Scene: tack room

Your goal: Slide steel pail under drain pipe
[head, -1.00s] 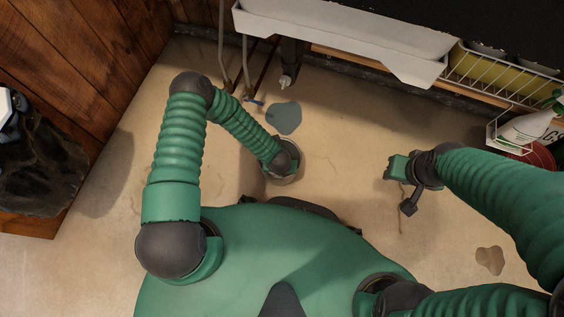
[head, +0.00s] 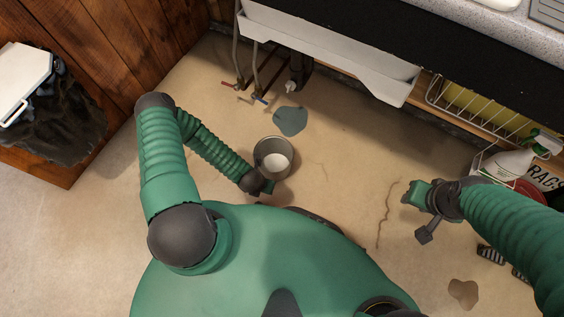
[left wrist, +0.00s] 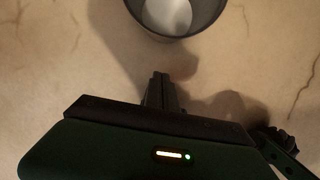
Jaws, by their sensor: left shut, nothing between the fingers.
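The steel pail (head: 267,145) stands upright on the floor, open at the top with a pale round bottom or contents inside. The dark drain pipe (head: 297,76) with a white tip hangs under the sink, beyond the pail and slightly right. The pail is not beneath it. My left gripper (head: 264,188) is low at the pail's near side, outside it. In the left wrist view the shut, empty fingers (left wrist: 160,88) point at the pail (left wrist: 207,18), with a small gap. My right gripper (head: 413,192) hangs over the floor at right; its fingers are not clear.
A grey-blue puddle (head: 290,121) lies between pail and pipe. Supply pipes with small red and blue handles (head: 259,100) stand left of the drain. The floor between pail and puddle is clear.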

